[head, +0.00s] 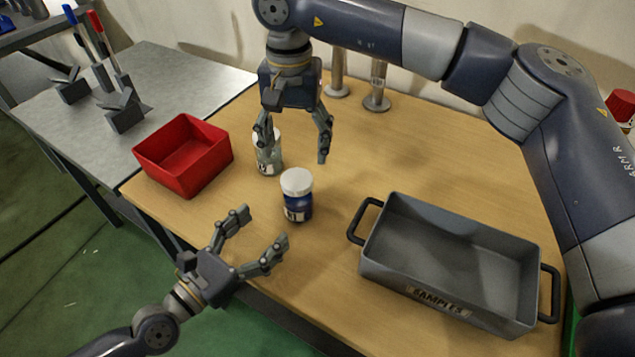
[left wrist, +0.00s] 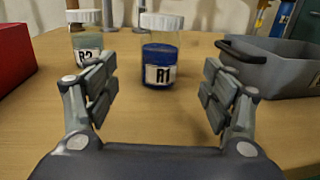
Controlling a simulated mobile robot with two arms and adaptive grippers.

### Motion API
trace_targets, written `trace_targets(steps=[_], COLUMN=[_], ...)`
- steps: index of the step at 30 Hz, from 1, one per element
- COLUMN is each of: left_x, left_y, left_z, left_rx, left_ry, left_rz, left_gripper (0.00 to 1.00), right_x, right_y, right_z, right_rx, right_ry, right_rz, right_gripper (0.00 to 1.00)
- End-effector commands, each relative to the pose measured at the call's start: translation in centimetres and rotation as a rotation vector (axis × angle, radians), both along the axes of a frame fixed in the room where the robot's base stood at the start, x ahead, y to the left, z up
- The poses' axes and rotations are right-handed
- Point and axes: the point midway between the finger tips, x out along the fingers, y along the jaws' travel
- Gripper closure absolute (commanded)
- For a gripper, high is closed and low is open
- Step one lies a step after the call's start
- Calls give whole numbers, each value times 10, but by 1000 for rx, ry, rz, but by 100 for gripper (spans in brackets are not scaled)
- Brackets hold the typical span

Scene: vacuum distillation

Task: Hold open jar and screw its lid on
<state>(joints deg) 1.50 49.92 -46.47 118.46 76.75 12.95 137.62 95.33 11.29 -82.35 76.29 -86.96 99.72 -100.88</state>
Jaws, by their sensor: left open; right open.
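A jar labelled R1 (head: 297,205) with dark blue contents stands upright on the wooden table, a white lid (head: 297,181) on its top. I cannot tell if the lid is threaded on. The jar also shows ahead between my left fingers in the left wrist view (left wrist: 160,60). My left gripper (head: 266,232) is open and empty at the table's front edge, short of jar R1 and apart from it. My right gripper (head: 294,148) is open, pointing down above and behind jar R1. Its left finger partly hides the second jar (head: 268,160), which shows a white lid (left wrist: 84,16) in the left wrist view.
A red bin (head: 184,150) stands to the left of the jars. A grey tray marked SAMPLES (head: 440,300) with side handles lies to the right. Metal posts (head: 377,88) stand at the back. The table between the jars and the posts is mostly clear.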

Motion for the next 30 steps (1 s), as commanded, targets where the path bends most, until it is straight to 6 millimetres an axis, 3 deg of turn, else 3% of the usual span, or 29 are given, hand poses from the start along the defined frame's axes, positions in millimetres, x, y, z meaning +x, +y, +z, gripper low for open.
trace_targets(steps=[15,30], left_x=[2,35], left_y=[-2,-33], left_z=[0,0], left_rx=[0,-4], left_ry=[0,1], left_rz=[0,4], left_gripper=[25,25], right_x=[0,0], right_y=[0,0], right_z=[0,0], right_rx=[1,1], right_ry=[0,0], right_rz=[0,0], right_gripper=[30,30])
